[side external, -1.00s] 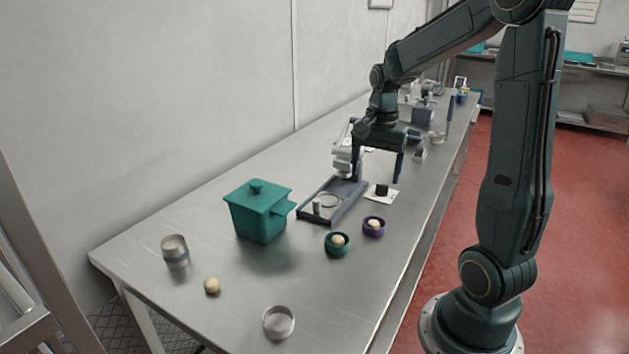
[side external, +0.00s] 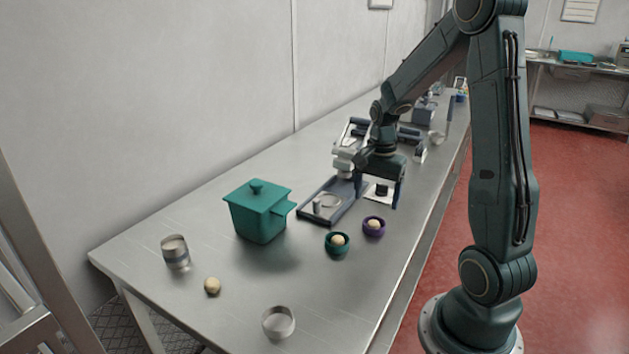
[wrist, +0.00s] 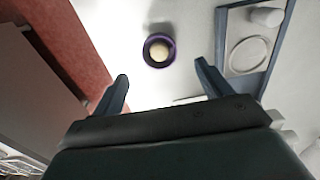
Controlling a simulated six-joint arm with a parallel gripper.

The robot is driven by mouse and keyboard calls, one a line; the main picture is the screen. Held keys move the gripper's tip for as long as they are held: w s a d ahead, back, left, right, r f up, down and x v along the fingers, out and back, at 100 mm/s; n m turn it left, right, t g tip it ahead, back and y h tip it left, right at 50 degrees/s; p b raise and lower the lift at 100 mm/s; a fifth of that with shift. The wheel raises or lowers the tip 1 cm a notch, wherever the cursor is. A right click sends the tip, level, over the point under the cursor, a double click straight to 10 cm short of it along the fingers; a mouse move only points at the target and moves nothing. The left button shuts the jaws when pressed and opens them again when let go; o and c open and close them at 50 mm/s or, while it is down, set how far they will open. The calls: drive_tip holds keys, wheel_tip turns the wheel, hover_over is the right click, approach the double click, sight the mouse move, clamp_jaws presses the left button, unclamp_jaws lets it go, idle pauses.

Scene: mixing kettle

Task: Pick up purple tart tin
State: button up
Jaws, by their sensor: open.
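The purple tart tin (side external: 374,228) stands on the steel table with a pale round ball in it. It also shows in the wrist view (wrist: 148,55), ahead of and between my two fingers. My gripper (side external: 382,200) is open and empty, just behind the tin and above the table in the side view. In the wrist view my gripper (wrist: 160,80) has its fingers spread wide, with nothing between them. The tin and the fingers are apart.
A green tin (side external: 337,243) with a ball stands close to the purple one. A framed tray (side external: 335,212) lies left of my gripper. The table's front right is clear.

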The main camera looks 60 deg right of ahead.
sight(374, 221)
drive_tip(key=shift+f, duration=1.05)
drive_tip(key=shift+f, duration=0.1)
drive_tip(key=shift+f, duration=2.5)
drive_tip(key=c, duration=1.1)
drive_tip(key=shift+o, duration=0.2)
drive_tip(key=shift+r, duration=0.15)
wheel_tip(374, 221, up, 20)
